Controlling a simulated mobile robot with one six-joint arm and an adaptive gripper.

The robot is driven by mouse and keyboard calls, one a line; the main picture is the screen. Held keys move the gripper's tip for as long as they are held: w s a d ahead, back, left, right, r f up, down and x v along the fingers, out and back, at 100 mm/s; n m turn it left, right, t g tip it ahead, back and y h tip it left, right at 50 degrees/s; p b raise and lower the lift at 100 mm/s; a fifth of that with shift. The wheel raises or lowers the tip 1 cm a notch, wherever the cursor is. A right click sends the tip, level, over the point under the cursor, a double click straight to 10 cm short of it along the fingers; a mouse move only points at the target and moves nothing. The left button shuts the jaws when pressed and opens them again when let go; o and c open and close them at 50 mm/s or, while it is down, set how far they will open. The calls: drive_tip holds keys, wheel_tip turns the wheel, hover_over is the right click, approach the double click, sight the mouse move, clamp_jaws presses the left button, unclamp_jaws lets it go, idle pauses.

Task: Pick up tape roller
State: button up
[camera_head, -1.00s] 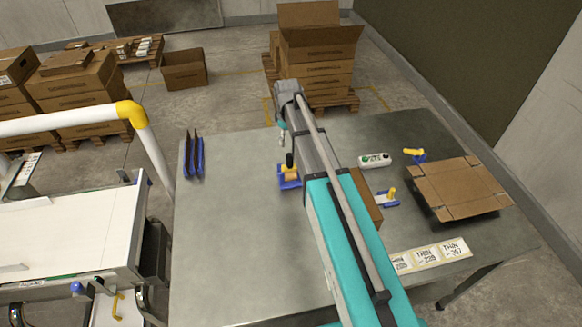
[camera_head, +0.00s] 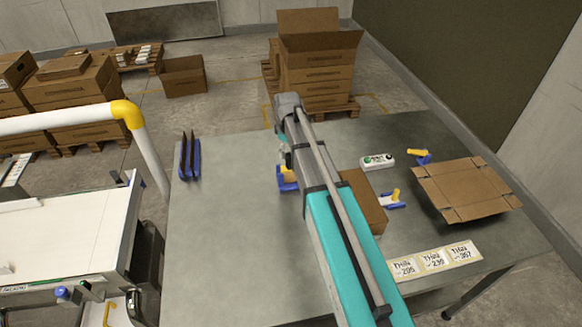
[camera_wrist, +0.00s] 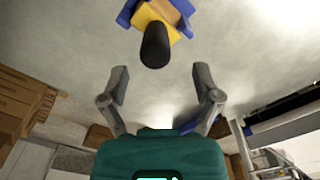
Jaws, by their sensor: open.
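A blue and yellow tool with a black handle, which looks like the tape roller (camera_head: 287,181), stands on the grey table left of my arm. My gripper (camera_wrist: 161,78) is open and empty, with one finger either side of the handle's line. The handle end is just beyond the fingertips and looks apart from them. My arm mostly hides the gripper in the head view.
A brown box (camera_head: 364,198) lies right of my arm, close to it. The table's left-middle is clear.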

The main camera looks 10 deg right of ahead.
sight(289, 154)
drive_tip(key=shift+f, duration=0.1)
idle(0.3)
drive_tip(key=f+b, duration=0.3)
drive_tip(key=shift+d+f, duration=0.15)
drive_tip(key=shift+d, duration=0.15)
drive_tip(key=shift+f+b, duration=0.85)
drive_tip(key=shift+b, duration=0.25)
clamp_jaws()
